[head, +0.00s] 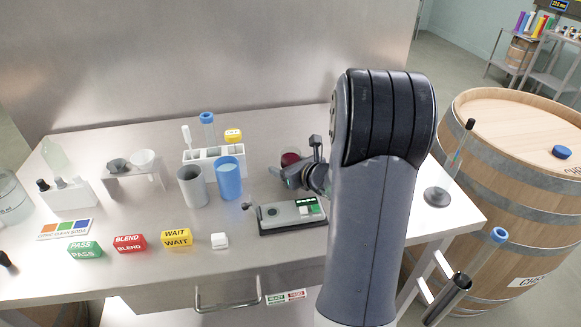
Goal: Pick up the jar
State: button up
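My gripper (297,177) is low over the steel table, right of the blue cup and behind the small grey device. My own arm hides part of it, and I cannot make out its finger gap. A dark red round thing (290,158) shows just behind the gripper, partly covered by it. It may be the jar, but it is too small and hidden to be sure. I cannot tell whether the gripper touches it. A clear glass vessel with a label (12,195) stands at the table's left edge, cut off by the frame.
A grey cup (193,187) and a blue cup (229,179) stand before a white rack (201,155). The grey device (292,214) lies in front of the gripper. Coloured blocks line the table's front. A wooden barrel (515,190) stands at right.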

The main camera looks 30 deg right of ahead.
jog(key=c, duration=1)
jog(key=shift+r, duration=0.2)
jog(key=shift+r+p, duration=0.85)
jog(key=shift+r, duration=3.9)
